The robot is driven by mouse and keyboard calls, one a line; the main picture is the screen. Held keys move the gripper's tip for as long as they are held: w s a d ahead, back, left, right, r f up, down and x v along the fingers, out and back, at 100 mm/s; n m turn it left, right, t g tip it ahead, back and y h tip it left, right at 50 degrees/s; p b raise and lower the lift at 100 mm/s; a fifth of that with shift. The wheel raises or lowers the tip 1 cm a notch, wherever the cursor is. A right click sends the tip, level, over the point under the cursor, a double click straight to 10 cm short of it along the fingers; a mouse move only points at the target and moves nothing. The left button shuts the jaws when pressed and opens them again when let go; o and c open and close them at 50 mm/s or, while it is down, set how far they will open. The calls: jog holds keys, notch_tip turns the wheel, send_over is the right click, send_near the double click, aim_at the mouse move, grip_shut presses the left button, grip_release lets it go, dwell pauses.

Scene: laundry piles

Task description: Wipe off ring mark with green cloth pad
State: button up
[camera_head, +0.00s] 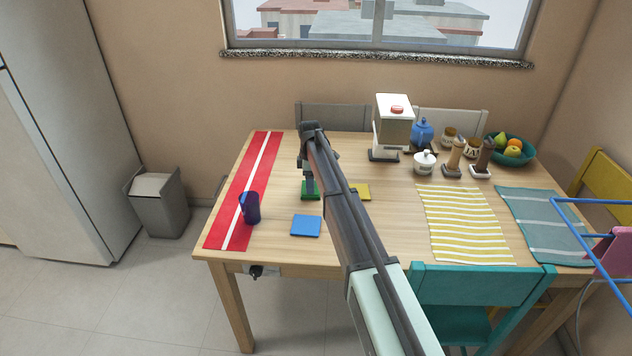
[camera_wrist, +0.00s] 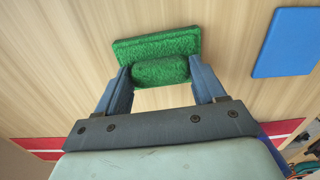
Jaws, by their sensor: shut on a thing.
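The green cloth pad (camera_wrist: 160,45) is a flat fuzzy rectangle with a raised grip on top. My gripper (camera_wrist: 160,78) is shut on that grip, one finger on each side, in the wrist view. In the head view the green pad (camera_head: 309,191) shows beneath my gripper (camera_head: 311,184), at or very near the wooden table (camera_head: 385,225). I cannot tell whether it presses on the tabletop. No ring mark is visible in either view; my arm hides part of the table.
A blue pad (camera_head: 306,226) and a yellow pad (camera_head: 359,191) lie nearby. A dark blue cup (camera_head: 250,208) stands on the red runner (camera_head: 228,219) at left. A coffee machine (camera_head: 393,125) stands behind. A striped yellow mat (camera_head: 465,225) lies right.

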jog(key=a, duration=0.5)
jog(key=shift+d, duration=4.15)
notch_tip(320, 180, up, 8)
